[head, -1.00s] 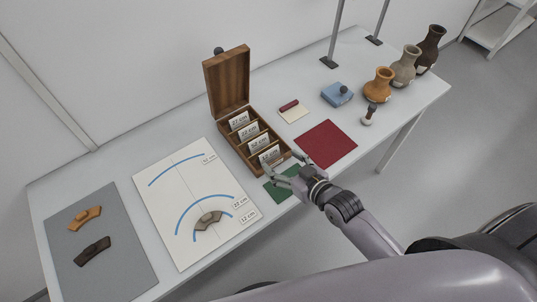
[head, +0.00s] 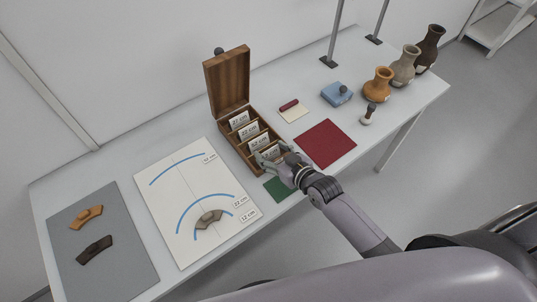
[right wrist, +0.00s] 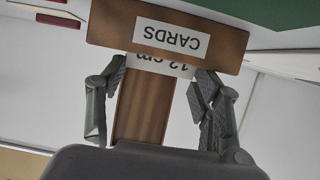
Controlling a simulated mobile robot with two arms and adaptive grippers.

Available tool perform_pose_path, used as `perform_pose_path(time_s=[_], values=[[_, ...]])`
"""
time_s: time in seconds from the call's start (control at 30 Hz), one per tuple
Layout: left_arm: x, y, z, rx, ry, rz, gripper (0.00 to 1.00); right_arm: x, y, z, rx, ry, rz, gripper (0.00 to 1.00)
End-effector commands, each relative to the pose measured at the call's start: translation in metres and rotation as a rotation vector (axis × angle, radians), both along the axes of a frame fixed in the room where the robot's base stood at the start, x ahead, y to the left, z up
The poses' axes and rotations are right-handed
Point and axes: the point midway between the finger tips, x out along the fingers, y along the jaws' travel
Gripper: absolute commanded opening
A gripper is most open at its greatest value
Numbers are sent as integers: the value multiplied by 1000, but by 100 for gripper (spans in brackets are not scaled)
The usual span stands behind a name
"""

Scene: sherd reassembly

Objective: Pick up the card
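The card marked "12 cm" (right wrist: 160,66) stands in the nearest slot of the wooden card box (right wrist: 220,42). In the right wrist view it appears upside down and is partly hidden behind the box's front wall, labelled "CARDS". My right gripper (right wrist: 158,82) is open, with one finger to each side of the card and a visible gap at both. In the head view my right gripper (head: 268,157) is over the near end of the box (head: 234,154) and covers part of that card. My left gripper is not in view.
Several other size cards (head: 244,126) stand behind in the box, whose lid is raised. A green mat (head: 278,190) and a red mat (head: 326,143) lie nearby. A white sheet with blue arcs (head: 165,215) lies left. Vases (head: 405,68) stand at the far right.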

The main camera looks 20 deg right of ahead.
Motion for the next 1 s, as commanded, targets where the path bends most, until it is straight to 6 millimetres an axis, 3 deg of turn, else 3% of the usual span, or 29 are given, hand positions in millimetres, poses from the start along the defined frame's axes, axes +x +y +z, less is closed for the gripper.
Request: perform_pose_path(time_s=[0.13,0.57,0.77,1.0], values=[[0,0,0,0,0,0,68,0,0,0,0,0,0,47],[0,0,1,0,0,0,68,0,0,11,1,-2,0,47],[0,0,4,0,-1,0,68,1,0,46,1,-6,0,47],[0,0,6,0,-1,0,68,1,0,117,-1,-9,2,47]])
